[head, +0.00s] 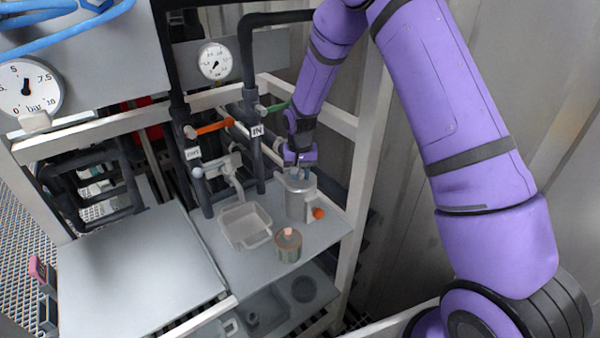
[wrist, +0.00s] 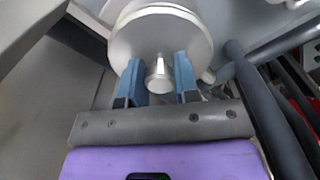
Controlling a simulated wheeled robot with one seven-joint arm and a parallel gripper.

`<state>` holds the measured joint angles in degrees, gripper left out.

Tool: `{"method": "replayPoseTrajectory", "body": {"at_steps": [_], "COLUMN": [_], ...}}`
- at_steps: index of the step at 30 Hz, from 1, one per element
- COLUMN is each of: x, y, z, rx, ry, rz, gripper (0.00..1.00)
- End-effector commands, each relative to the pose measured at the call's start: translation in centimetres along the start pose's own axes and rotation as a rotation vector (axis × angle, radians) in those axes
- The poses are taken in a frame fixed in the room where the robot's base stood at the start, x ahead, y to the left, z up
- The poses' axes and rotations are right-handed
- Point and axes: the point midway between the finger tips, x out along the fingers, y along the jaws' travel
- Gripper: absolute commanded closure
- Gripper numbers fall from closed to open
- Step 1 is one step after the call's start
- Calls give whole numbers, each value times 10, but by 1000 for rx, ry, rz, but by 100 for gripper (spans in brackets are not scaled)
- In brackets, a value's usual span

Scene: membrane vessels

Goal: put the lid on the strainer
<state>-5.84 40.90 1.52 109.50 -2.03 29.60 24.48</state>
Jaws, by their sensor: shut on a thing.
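The strainer (head: 298,204) is a grey metal cylinder standing upright at the back right of the grey shelf. My gripper (head: 297,171) is directly above it, pointing down. It is shut on the knob of the lid (head: 295,183), a round grey disc. In the wrist view the lid (wrist: 160,35) lies beyond the fingertips, its knob between the two blue fingers of my gripper (wrist: 159,68). The lid is at the strainer's top in the head view. I cannot tell whether it is seated or just above the rim.
An orange knob (head: 318,213) is close to the strainer's right side. Dark pipes (head: 251,130) with valve handles and a white frame post (head: 361,170) flank the strainer.

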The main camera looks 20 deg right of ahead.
Motion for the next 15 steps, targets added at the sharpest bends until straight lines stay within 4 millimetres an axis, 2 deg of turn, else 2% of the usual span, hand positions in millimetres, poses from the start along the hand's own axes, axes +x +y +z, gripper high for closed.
{"method": "replayPoseTrajectory", "body": {"at_steps": [7,8,9,11,15], "x": [1,1,1,1,1], "y": [0,0,0,0,0], "z": [0,0,0,0,0], "rx": [0,0,0,0,0], "ry": [0,0,0,0,0], "rz": [0,0,0,0,0], "gripper": [100,66,57,44,41]}}
